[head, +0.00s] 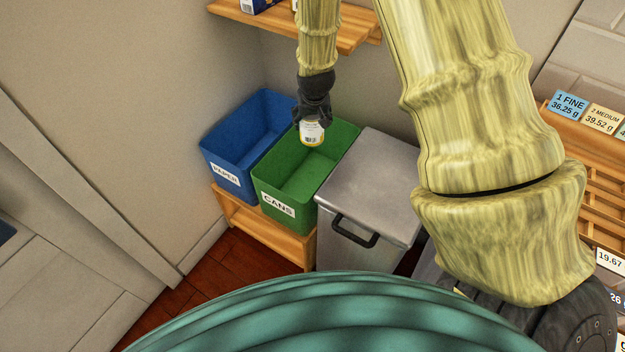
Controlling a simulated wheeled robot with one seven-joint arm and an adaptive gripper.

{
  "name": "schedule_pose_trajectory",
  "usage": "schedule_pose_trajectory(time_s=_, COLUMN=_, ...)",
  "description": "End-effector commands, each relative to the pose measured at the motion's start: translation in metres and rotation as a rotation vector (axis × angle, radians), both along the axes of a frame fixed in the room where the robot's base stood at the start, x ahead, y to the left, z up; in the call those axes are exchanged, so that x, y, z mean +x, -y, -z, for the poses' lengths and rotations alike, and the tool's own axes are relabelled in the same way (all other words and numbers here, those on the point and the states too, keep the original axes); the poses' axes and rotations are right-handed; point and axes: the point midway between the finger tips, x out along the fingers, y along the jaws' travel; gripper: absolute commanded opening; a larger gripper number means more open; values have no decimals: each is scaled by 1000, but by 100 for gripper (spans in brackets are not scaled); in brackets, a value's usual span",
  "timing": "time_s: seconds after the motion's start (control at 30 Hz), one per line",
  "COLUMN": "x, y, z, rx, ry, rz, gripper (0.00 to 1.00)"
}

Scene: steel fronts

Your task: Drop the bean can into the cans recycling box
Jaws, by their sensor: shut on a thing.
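A bean can (312,134), white with a yellow rim and a label, hangs below my gripper (311,118). My gripper is dark and shut on the can, covering its upper part. The can is seen over the opening of the green box (276,194) labelled CANS, towards its back. From this one view I cannot tell how high it is above the box floor. The visible inside of the green box looks empty.
A blue box (228,160) labelled PAPER stands left of the green one, both on a wooden stand (283,233). A steel bin (370,184) with a black handle stands close on the right. A wooden shelf (345,34) is above.

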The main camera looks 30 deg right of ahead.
Motion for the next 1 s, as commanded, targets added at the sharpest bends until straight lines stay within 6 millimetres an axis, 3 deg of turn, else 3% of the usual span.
schedule_pose_trajectory(time_s=0.37, x=5, y=10, z=13, rx=2, ry=1, rz=19, gripper=26)
schedule_pose_trajectory(time_s=0.8, x=5, y=9, z=55, rx=2, ry=1, rz=18, gripper=26)
schedule_pose_trajectory(time_s=1.0, x=5, y=9, z=64, rx=2, ry=1, rz=18, gripper=26)
